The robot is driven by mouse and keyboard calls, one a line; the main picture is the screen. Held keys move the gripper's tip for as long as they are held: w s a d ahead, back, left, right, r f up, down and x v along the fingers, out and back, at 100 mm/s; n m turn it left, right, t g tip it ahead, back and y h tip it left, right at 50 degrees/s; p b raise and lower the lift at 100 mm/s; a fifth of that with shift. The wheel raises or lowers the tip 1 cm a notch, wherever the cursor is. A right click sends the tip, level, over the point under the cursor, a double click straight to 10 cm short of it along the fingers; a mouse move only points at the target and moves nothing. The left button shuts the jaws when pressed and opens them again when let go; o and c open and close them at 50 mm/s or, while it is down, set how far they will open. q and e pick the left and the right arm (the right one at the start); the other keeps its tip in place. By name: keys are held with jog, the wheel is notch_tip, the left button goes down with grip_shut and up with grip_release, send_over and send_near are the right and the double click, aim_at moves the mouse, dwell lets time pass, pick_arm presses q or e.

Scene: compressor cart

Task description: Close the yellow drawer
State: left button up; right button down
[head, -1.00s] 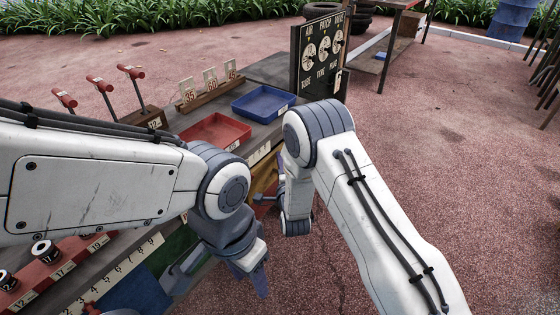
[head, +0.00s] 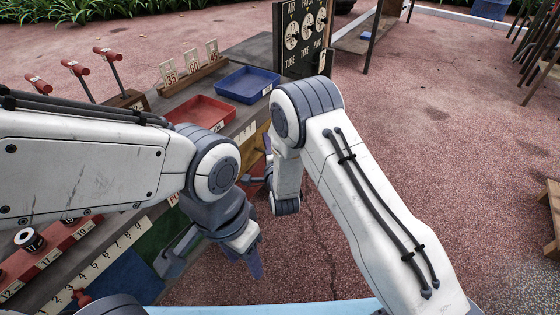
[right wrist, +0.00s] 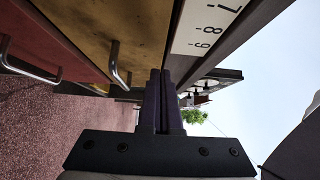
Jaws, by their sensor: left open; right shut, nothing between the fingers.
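The yellow drawer (right wrist: 112,28) shows its yellow front and a metal bar handle (right wrist: 120,68) in the right wrist view. In the head view only a small yellow part of the bench front shows behind my right arm. My right gripper (right wrist: 160,78) is shut and empty, its fingertips close beside the yellow front, right of the handle in that view. I cannot tell whether they touch it, nor how far out the drawer stands. In the head view the right gripper is mostly hidden behind the arms. My left gripper (head: 252,262) is open and empty, pointing down in front of the bench.
A red front (right wrist: 48,45) with its own bar handle adjoins the yellow one. A red tray (head: 203,112) and a blue tray (head: 246,84) sit on the bench top, near number cards and red-handled levers. A dark dial board (head: 302,38) stands behind.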

jog(key=s+d+p, duration=0.1)
jog(key=s+d, duration=0.2)
jog(key=s, duration=0.7)
jog(key=s+a+r+n+g, duration=0.5)
jog(key=s+a+n+g, duration=0.1)
jog(key=s+n+g, duration=0.6)
jog(key=s+d+r+n+g+h, duration=0.1)
jog(key=s+d+r+n+g, duration=0.2)
jog(key=s+d+n, duration=0.45)
jog(key=s+d+r+n+g+h, duration=0.1)
jog(key=s+d+r+n+g, duration=0.2)
jog(key=s, duration=0.8)
notch_tip(320, 180, up, 30)
jog(key=a+p, duration=0.1)
jog(key=p, duration=2.8)
jog(key=shift+s+f+n+p, duration=0.2)
jog(key=shift+n+p, duration=0.15)
jog(key=shift+a, duration=0.1)
